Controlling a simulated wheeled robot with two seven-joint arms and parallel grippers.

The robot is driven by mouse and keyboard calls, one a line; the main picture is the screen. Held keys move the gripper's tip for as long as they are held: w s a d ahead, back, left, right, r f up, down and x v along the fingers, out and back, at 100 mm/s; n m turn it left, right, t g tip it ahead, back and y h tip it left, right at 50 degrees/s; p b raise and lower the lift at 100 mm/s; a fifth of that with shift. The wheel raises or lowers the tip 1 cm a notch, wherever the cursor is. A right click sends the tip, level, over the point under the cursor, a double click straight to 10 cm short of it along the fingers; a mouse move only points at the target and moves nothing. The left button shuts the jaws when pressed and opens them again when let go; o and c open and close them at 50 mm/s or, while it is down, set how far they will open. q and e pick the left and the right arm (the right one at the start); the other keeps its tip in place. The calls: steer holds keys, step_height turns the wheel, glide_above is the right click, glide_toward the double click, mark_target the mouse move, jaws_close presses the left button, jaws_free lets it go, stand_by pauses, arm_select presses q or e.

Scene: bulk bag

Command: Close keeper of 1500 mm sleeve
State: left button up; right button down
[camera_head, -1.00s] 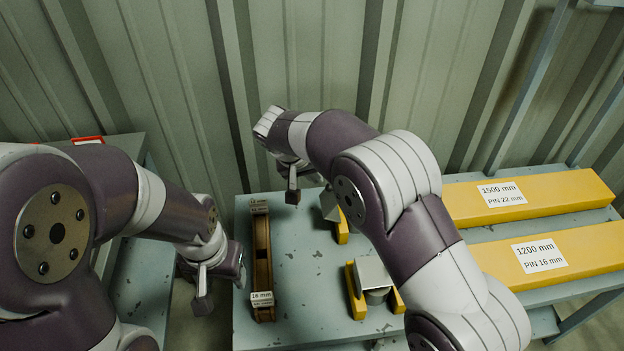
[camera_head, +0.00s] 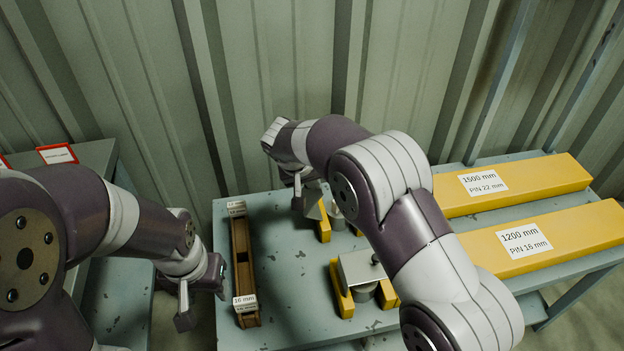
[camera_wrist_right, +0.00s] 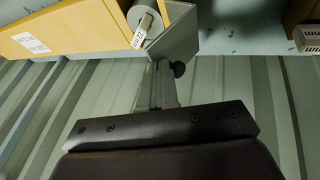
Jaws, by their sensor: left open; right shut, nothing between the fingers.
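The 1500 mm sleeve (camera_head: 520,187) is a long yellow beam labelled PIN 22 mm at the back right of the table. Its grey metal keeper (camera_head: 316,209) shows at its left end, partly hidden by my right arm. In the right wrist view the keeper (camera_wrist_right: 176,36) is a tilted grey plate beside a round pin end (camera_wrist_right: 143,18). My right gripper (camera_head: 298,203) is shut and empty, close to the keeper's left side; its fingers (camera_wrist_right: 160,88) show just by the plate. Contact cannot be told. My left gripper (camera_head: 202,296) is open and empty, left of the table.
The 1200 mm sleeve (camera_head: 550,236), labelled PIN 16 mm, lies in front, with its own grey keeper (camera_head: 358,268) at its left end. A narrow wooden rack (camera_head: 243,270) stands at the table's left edge. A corrugated wall (camera_head: 290,70) closes the back.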

steer(key=shift+d+r, duration=0.2)
steer(key=shift+d+f+y+p, duration=0.1)
steer(key=shift+d+y+p, duration=0.15)
steer(key=shift+y+p, duration=0.25)
steer(key=shift+w, duration=0.1)
steer(key=shift+d, duration=0.1)
steer(key=shift+w+d+y+p, duration=0.1)
steer(key=shift+d+y+p, duration=0.35)
steer(key=shift+y+p, duration=0.3)
steer(key=w+d+f+p, duration=0.1)
steer(key=d+f, duration=0.4)
steer(key=d, duration=0.6)
steer(key=shift+w+f+p, duration=0.35)
steer(key=shift+w+f, duration=0.05)
steer(key=shift+w, duration=0.2)
